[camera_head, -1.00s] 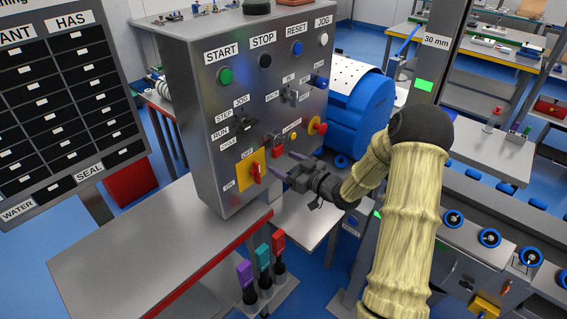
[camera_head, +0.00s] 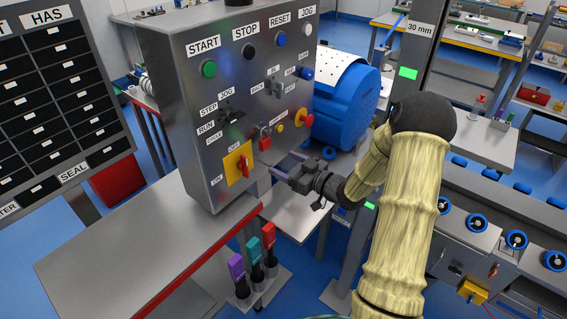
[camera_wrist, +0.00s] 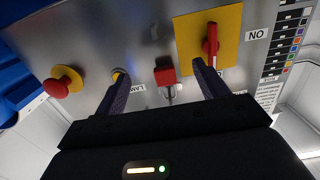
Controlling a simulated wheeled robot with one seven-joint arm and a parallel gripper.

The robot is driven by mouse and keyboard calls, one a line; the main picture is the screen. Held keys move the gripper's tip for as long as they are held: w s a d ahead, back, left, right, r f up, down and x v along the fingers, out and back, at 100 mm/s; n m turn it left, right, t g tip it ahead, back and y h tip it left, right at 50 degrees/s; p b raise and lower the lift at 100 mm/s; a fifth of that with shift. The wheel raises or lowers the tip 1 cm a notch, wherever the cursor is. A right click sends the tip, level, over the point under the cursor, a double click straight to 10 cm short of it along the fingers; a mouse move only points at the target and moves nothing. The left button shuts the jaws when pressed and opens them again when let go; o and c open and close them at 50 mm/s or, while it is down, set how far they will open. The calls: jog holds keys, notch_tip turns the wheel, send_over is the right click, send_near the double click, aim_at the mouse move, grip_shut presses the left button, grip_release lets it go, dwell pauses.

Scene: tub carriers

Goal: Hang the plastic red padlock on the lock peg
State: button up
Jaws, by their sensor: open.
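The red padlock (camera_head: 265,143) is at the front of the grey control panel, right of the yellow plate with the red switch handle. Its metal shackle is above its body. It seems to hang by the shackle, but the lock peg itself is too small to make out. In the wrist view, which is upside down, the padlock (camera_wrist: 165,75) appears between the fingers, beyond them and apart from them. My gripper (camera_head: 281,162) is open and empty, a little out from the panel, below and right of the padlock; its fingers also frame the wrist view (camera_wrist: 162,70).
The yellow plate with its red handle (camera_head: 238,165) and the red mushroom button (camera_head: 305,119) flank the padlock. Purple, teal and red tagged items (camera_head: 252,255) stand below. A grey bench (camera_head: 130,255) is left; a blue drum (camera_head: 345,105) stands behind the panel.

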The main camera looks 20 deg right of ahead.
jog(key=shift+f+v, duration=0.15)
jog(key=shift+v, duration=0.9)
jog(key=shift+f+v, duration=0.15)
jog(key=shift+v, duration=0.95)
jog(key=shift+w, duration=0.15)
jog(key=s+a+m+g+h, duration=0.3)
jog(key=s+g+h, duration=0.2)
jog(key=s, duration=0.5)
jog(key=s+a+r+m+g+h, duration=0.1)
jog(key=s+a+m+g+h, duration=0.2)
jog(key=s, duration=0.8)
jog(key=m+g+h, duration=0.1)
jog(key=g+h, duration=0.1)
jog(key=g, duration=0.1)
jog(key=shift+a+r, duration=0.15)
jog(key=shift+a, duration=0.05)
dwell(1.2)
